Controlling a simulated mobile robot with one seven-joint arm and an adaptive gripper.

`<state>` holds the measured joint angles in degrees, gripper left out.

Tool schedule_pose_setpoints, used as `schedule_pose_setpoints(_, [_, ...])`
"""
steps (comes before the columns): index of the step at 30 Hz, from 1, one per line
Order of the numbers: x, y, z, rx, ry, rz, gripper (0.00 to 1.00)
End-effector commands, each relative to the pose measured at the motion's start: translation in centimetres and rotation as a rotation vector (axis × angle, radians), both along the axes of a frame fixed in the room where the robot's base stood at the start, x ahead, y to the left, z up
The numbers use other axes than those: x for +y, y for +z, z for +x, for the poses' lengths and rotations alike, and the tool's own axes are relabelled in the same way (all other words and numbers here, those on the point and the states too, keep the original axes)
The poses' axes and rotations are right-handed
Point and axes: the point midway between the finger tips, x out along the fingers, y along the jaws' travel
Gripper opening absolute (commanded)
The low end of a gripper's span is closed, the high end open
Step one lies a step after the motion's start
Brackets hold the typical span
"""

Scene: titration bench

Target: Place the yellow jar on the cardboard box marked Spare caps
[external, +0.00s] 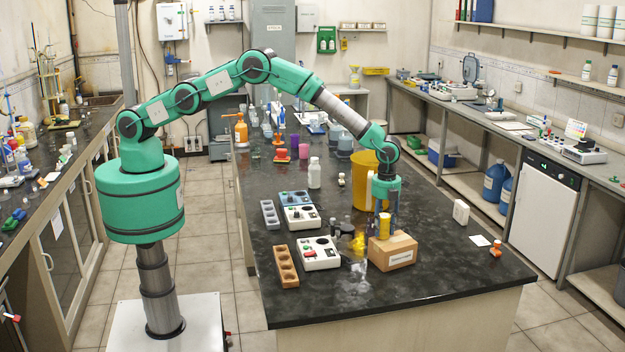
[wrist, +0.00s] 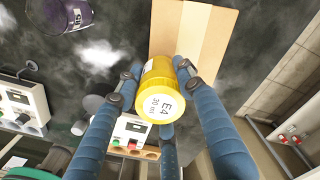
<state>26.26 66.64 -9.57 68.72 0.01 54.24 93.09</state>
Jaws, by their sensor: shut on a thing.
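The yellow jar (external: 384,226) is between the fingers of my gripper (external: 382,212). The cardboard box (external: 393,254) stands near the front of the dark bench, directly below the jar. Its bare tan top (wrist: 208,40) shows beyond the jar in the wrist view. The jar's lower end is at the box top in the external view; I cannot tell whether they touch. The box's marking is too small to read.
A large yellow container (external: 365,178) stands just behind my gripper. White instruments (external: 318,252) and a wooden rack (external: 285,265) are left of the box. A white block (external: 461,211) and a small orange item (external: 496,249) are to its right. Bare bench (external: 445,270) lies right of the box.

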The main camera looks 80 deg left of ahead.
Motion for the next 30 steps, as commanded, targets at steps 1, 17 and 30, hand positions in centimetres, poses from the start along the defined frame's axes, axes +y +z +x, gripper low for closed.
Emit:
schedule_pose_setpoints(1, [0.0,0.0,0.0,0.0,0.0,0.0,0.12])
schedule_pose_setpoints(17, [0.0,-0.2,0.0,0.0,0.0,0.0,0.56])
schedule_pose_setpoints(30, [0.0,1.4,0.1,-0.002,0.0,-0.001,0.56])
